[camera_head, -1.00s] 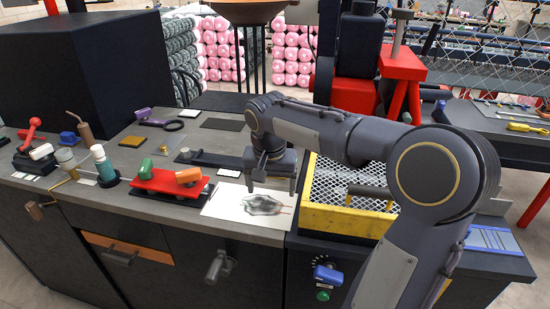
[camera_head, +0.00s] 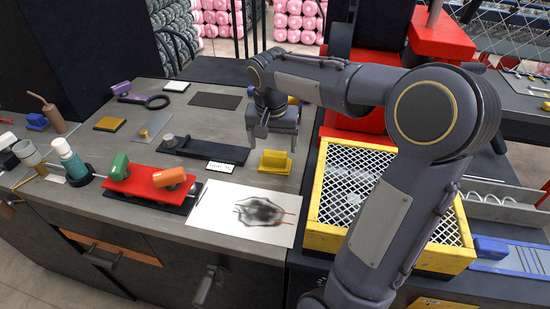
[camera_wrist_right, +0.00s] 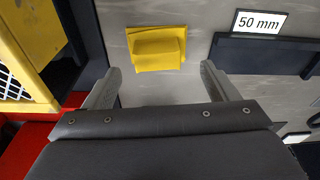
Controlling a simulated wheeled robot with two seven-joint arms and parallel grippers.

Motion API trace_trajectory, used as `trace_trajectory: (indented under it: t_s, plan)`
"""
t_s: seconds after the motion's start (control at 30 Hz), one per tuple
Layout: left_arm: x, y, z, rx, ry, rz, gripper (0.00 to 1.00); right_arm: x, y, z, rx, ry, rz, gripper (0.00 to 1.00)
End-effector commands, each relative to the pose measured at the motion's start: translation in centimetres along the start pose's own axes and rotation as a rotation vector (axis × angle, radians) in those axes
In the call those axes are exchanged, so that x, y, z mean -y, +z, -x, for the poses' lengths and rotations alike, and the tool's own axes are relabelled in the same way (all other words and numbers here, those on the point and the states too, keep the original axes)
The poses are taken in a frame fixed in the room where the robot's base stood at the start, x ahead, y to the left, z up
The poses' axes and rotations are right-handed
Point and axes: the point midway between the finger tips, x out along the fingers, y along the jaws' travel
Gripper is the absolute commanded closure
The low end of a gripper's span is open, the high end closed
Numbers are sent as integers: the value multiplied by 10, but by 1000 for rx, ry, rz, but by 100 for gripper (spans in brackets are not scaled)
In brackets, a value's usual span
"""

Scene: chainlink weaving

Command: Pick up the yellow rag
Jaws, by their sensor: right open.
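The yellow rag (camera_head: 275,161) lies on the grey worktop, just behind the white sheet with the dark drawing. It looks like a flat yellow piece with a raised folded part. My right gripper (camera_head: 274,144) is open and empty, and in the head view it is just behind and above the rag. In the right wrist view the rag (camera_wrist_right: 157,47) lies past the two parted fingertips (camera_wrist_right: 161,70), roughly centred between them and not gripped. My left gripper is not in view.
A yellow-framed mesh tray (camera_head: 312,215) stands right of the rag. A black block with a "50 mm" label (camera_head: 221,167) lies to its left. The white sheet (camera_head: 215,222) is in front. A red fixture (camera_head: 145,183) with green and orange parts is further left.

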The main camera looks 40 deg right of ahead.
Motion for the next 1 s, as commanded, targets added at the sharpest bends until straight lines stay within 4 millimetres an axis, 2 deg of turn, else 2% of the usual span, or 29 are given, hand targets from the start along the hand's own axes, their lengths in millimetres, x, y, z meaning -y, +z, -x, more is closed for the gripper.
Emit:
trace_trajectory:
  t_s: [0.37, 0.67, 0.9, 1.0]
  plan:
    - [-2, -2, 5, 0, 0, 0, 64, -4, 0, -51, 2, 2, -1, 20]
    - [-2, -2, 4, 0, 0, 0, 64, -4, 0, -56, -1, 0, -2, 20]
    - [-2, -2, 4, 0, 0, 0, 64, -4, 0, -56, -1, 0, -1, 50]
    - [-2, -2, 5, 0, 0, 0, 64, -4, 0, -56, -1, 0, -1, 50]
